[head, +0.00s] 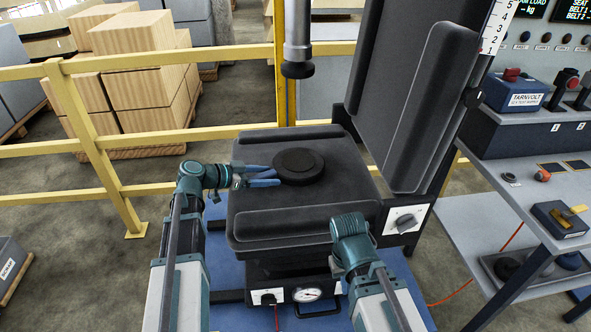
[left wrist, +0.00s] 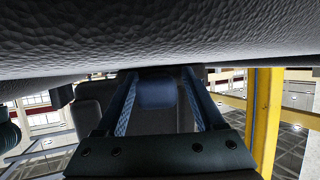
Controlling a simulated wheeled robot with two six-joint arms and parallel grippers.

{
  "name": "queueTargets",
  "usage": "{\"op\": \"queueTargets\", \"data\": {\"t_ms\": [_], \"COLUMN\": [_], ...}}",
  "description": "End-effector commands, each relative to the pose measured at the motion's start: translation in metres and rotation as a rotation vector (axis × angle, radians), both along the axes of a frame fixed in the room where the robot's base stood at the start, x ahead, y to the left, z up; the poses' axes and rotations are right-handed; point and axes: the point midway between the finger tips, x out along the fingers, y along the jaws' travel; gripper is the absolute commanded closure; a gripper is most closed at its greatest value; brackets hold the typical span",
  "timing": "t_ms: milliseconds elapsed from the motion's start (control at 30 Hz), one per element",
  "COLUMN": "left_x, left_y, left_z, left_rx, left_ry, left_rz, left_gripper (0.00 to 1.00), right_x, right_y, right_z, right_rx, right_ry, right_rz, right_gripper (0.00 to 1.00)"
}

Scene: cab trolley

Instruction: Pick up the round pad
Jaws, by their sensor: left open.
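The round pad (head: 299,164) is a black, two-tiered disc lying flat on the dark seat cushion (head: 262,205) in the head view. My left gripper (head: 277,176) reaches in low over the cushion from the left. Its blue fingers are open, with their tips at the pad's left edge; I cannot tell whether they touch it. In the left wrist view the open fingers (left wrist: 162,80) show below a dark grained surface, and the pad is not clear between them. My right wrist is in front of the seat, and its gripper is not visible.
A vertical press rod (head: 298,45) with a black foot hangs above the pad. The tall backrest (head: 408,100) stands behind right. A yellow railing (head: 100,165) runs behind the seat. A control bench (head: 530,150) is at right, and stacked boxes (head: 140,60) are beyond the railing.

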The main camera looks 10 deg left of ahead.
Motion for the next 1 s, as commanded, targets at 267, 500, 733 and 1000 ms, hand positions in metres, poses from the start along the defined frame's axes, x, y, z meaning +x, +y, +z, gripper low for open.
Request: {"op": "queueTargets", "data": {"t_ms": [267, 500, 733, 1000], "left_x": [-0.0005, -0.0006, -0.0005, -0.0005], "left_y": [0.0004, 0.0005, 0.0006, 0.0008], "left_z": [0.0008, 0.0008, 0.0007, 0.0007], "left_rx": [0.000, 0.000, 0.000, 0.000], "left_ry": [0.000, 0.000, 0.000, 0.000], "left_rz": [0.000, 0.000, 0.000, 0.001], "left_gripper": [0.55, 0.98, 1.00, 1.00], "right_x": [0.0000, 0.0000, -0.0001, 0.0000], "right_y": [0.0000, 0.0000, 0.0001, 0.0000], "right_z": [0.0008, 0.0008, 0.0008, 0.0008], "right_rx": [0.000, 0.000, 0.000, 0.000], "right_ry": [0.000, 0.000, 0.000, 0.000], "right_rz": [0.000, 0.000, 0.000, 0.000], "right_gripper": [1.00, 1.00, 1.00, 1.00]}}
